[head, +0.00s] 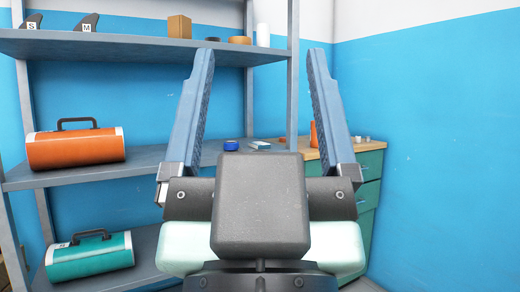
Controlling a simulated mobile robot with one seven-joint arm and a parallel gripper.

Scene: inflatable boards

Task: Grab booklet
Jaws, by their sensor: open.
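My gripper (261,56) is raised in front of the camera with its two blue-grey fingers wide apart and nothing between them. Between the fingers, farther back, a small flat white and teal item (260,145) lies on the middle shelf. It may be the booklet, but it is too small to be sure. My gripper is apart from it and nearer to the camera. My gripper's body hides part of the shelf below.
A grey shelf unit (100,163) holds an orange case (75,150), a teal case (90,256) and a blue roll (231,145). Fins (87,22) and small boxes stand on top. A green cabinet (368,168) with an orange bottle (313,134) stands at right.

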